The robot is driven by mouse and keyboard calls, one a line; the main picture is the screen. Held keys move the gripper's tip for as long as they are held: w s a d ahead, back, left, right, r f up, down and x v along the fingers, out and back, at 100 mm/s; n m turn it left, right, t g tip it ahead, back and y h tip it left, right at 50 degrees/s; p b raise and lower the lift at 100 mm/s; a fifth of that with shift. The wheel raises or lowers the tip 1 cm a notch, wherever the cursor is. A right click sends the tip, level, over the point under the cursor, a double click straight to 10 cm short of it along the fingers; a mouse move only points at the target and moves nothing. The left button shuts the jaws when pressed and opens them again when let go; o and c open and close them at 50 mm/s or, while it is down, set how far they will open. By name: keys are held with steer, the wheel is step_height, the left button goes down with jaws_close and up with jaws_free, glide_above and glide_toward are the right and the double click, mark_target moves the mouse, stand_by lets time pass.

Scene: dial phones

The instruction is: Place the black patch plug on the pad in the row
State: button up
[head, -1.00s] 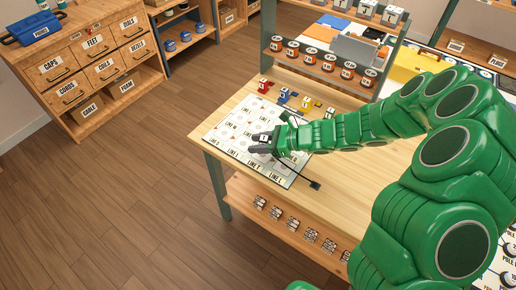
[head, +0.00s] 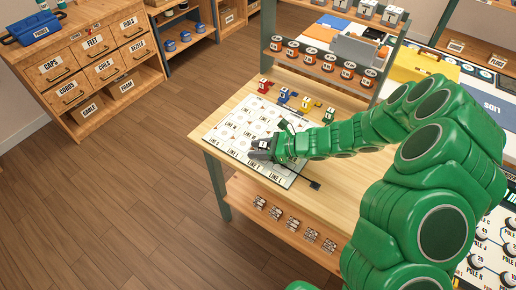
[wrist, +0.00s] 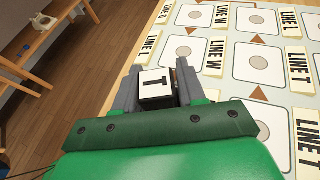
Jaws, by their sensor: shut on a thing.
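My gripper (head: 262,147) is shut on the black patch plug, a small dark block with a white top marked with a letter like T. The plug (wrist: 156,84) sits between the grey fingers in the wrist view. In the head view the gripper is over the near-left part of the white mat (head: 226,138). The mat has square pads with grey circles, and line labels beside them. In the wrist view one pad (wrist: 184,50) lies just beyond the plug and another pad (wrist: 258,61) to its right. Whether the plug touches the mat is unclear.
Red (head: 264,85), blue (head: 284,95) and yellow (head: 306,104) plugs stand along the mat's far side. A small dark piece with a thin cord (head: 315,185) lies at the near-right side. A shelf of round tins (head: 320,62) rises behind. The table's right part is bare.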

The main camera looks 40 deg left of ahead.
steer(key=o, duration=1.1)
steer(key=shift+c, duration=0.2)
steer(key=shift+r, duration=0.1)
steer(key=shift+w+d+r, duration=0.1)
steer(key=shift+d, duration=0.15)
steer(key=v, duration=1.1)
steer(key=shift+d+r, duration=0.2)
